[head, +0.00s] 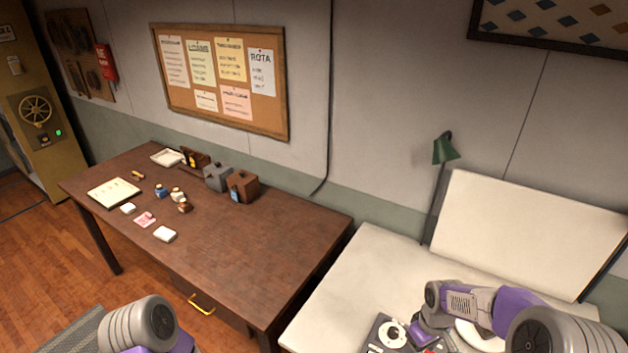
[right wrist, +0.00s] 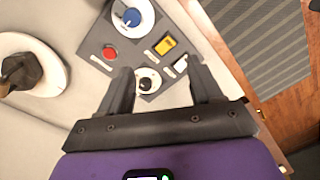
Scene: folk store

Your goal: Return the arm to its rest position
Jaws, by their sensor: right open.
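My right arm reaches over the pale table at the lower right of the head view. My right gripper (right wrist: 159,66) is open and empty in the right wrist view. Its fingers are over a dark grey control panel (right wrist: 120,62). The panel holds a blue dial (right wrist: 132,18), a red button (right wrist: 110,52), a yellow switch (right wrist: 165,44), a small white switch (right wrist: 181,64) and a dark knob on a white disc (right wrist: 147,80), which shows between the fingers. I cannot tell whether the fingers touch the panel. Only a link of my left arm shows; its gripper is out of view.
A white round dish (right wrist: 40,80) with a dark object lies left of the panel. A green lamp (head: 445,150) and a leaning white board (head: 535,230) stand at the pale table's back. The brown desk (head: 250,245) at left holds several small items.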

